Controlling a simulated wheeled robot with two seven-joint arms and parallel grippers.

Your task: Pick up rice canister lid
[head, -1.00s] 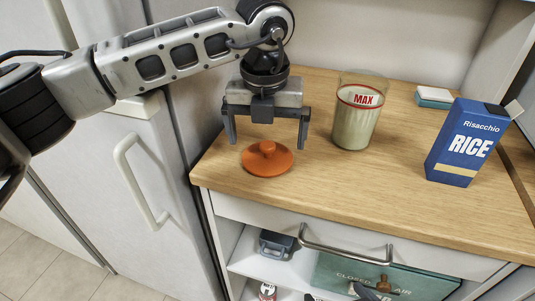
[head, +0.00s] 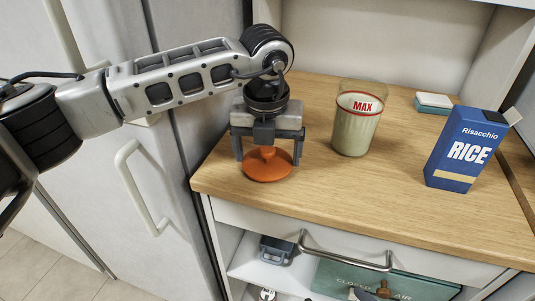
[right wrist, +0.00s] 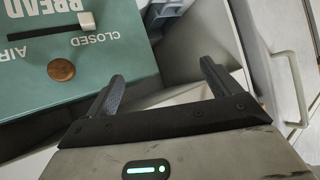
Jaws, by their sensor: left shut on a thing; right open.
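The orange-red round lid (head: 267,170) with a small knob lies on the wooden counter near its front left. My left gripper (head: 268,160) is over it, pointing down, with one finger at each side of the lid; it is shut on the lid, which shows no clear gap above the counter. The glass canister (head: 355,130) stands open to the right, marked MAX in red and filled with pale rice. My right gripper (right wrist: 162,72) is open and empty in the right wrist view, beside a green bread box (right wrist: 75,60).
A blue rice box (head: 465,150) stands at the right of the counter (head: 350,195). A white and teal block (head: 433,103) lies behind. Below are a drawer handle (head: 345,256) and a shelf with a blue-grey item (head: 277,249). The counter between canister and rice box is clear.

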